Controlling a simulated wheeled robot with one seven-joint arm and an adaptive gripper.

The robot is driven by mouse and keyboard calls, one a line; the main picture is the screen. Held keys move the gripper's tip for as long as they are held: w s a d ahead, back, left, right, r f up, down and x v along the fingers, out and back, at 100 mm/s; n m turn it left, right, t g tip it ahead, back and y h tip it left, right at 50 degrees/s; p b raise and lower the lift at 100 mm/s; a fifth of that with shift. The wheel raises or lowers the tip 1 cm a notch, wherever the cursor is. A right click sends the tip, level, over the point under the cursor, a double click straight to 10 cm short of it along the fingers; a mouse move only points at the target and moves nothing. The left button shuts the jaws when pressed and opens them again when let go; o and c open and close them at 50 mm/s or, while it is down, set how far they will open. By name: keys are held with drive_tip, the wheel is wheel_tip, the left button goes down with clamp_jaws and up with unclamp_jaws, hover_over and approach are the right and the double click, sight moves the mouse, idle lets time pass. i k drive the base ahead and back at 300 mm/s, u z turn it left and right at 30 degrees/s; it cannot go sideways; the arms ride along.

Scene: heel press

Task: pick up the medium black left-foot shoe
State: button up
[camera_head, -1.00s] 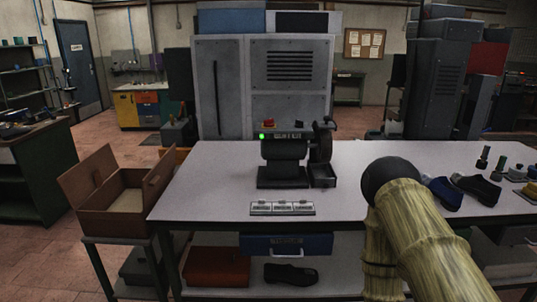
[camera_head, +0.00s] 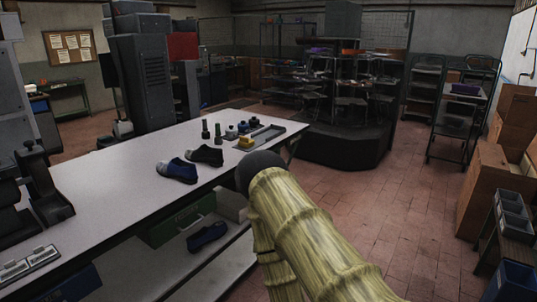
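A black shoe (camera_head: 205,155) lies on the white workbench (camera_head: 130,160), near its far right part. A blue shoe with a grey toe (camera_head: 177,171) lies just left of and nearer than it. I cannot tell the black shoe's size or which foot it is for. A dark blue shoe (camera_head: 207,236) sits on the shelf under the bench. My yellow-sleeved arm with its dark rounded joint rises at lower middle, to the right of the shoes. My gripper itself does not show.
Dark upright pieces (camera_head: 205,130) and a tray (camera_head: 262,135) with a yellow item (camera_head: 246,142) stand beyond the shoes. The press (camera_head: 45,190) is at the left. Shelf racks stand at the back, boxes (camera_head: 495,185) at right. The tiled floor (camera_head: 370,205) right of the bench is open.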

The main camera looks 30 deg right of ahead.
sight(205, 153)
drive_tip(key=u, duration=0.05)
drive_tip(key=i, duration=1.2)
drive_tip(key=u, duration=0.25)
